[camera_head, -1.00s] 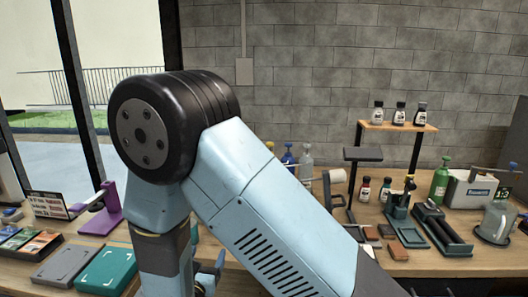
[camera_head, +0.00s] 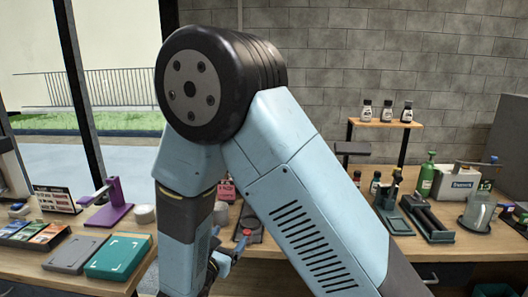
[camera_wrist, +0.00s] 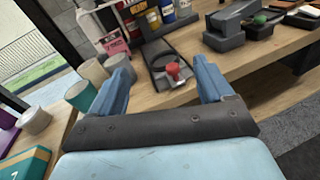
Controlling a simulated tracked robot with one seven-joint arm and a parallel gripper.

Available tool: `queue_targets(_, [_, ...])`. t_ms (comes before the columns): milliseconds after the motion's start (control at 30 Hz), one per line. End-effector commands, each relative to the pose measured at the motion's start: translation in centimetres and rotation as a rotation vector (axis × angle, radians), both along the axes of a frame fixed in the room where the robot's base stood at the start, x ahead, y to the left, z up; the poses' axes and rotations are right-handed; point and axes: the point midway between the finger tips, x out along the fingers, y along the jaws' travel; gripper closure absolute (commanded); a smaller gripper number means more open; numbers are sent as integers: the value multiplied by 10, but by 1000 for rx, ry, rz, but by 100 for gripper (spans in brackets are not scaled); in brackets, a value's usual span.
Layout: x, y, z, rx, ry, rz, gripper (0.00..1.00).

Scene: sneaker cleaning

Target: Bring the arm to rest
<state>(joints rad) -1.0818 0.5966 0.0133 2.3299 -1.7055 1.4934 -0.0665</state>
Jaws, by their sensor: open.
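My gripper (camera_wrist: 163,88) shows in the wrist view with its two blue fingers spread wide apart and nothing between them. Beyond the fingertips is the wooden table (camera_wrist: 150,101) with a dark tool that has a red knob (camera_wrist: 173,71). In the head view my light blue arm is folded with its black elbow joint high in front of the camera. The gripper (camera_head: 221,262) hangs low at the table's front edge, partly hidden by my forearm.
On the left are a teal box (camera_head: 118,256), a grey box (camera_head: 76,254) and a purple stand (camera_head: 112,204). On the right stand a green bottle (camera_head: 427,175), a white machine (camera_head: 456,182) and a clear jug (camera_head: 478,212). Small bottles (camera_head: 387,111) stand on a raised shelf.

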Motion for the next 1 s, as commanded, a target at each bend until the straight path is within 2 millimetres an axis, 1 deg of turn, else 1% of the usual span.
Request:
queue_targets(33, [4, -11, 8, 24, 1, -38, 20])
queue_targets(167, [13, -49, 28, 99, 14, -166, 20])
queue_targets(267, [17, -86, 47, 182, 24, -295, 20])
queue_targets(300, [18, -102, 54, 218, 29, -349, 20])
queue_targets(433, [14, -150, 74, 345, 41, -517, 20])
queue_targets(600, [0, -206, 95, 523, 50, -725, 20])
queue_targets(700, [-12, -234, 106, 638, 51, -840, 20])
queue_targets(900, [-42, -279, 123, 881, 39, -1050, 20])
queue_targets(1000, [-58, -296, 131, 1011, 27, -1144, 20])
